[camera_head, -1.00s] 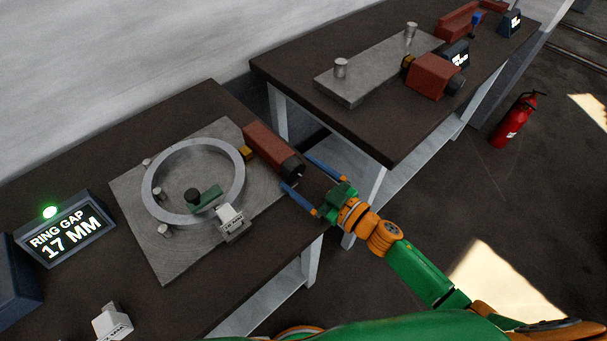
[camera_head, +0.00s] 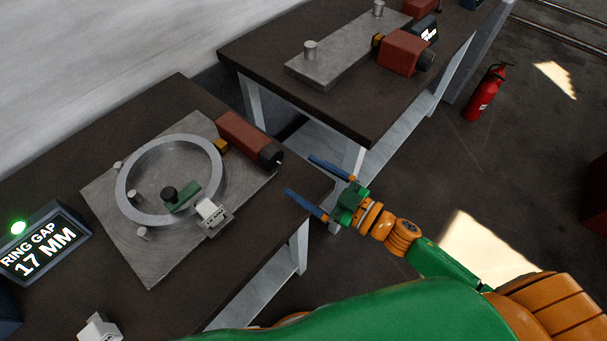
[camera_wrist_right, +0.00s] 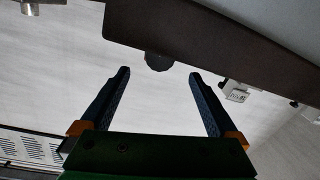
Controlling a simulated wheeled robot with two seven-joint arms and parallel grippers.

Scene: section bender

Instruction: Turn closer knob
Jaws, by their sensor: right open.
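The closer knob (camera_head: 270,157) is a dark round knob on the end of a red block (camera_head: 243,137) on the near bench. It also shows in the right wrist view (camera_wrist_right: 159,61), ahead of and between the fingertips. My right gripper (camera_head: 300,174) has its blue fingers apart and empty. Its tips point at the knob from the bench's outer side, with a gap between. A metal ring (camera_head: 126,184) lies on the near steel plate (camera_head: 160,265). The display (camera_head: 45,248) reads "RING GAP 17 MM", with a green light (camera_head: 18,227) lit. My left gripper is out of view.
A second bench (camera_head: 262,62) stands farther back with its own plate, red block and dark knob (camera_head: 426,60). A red fire extinguisher (camera_head: 484,94) stands on the floor. A small white labelled block (camera_head: 211,215) sits beside the ring. The floor right of the benches is open.

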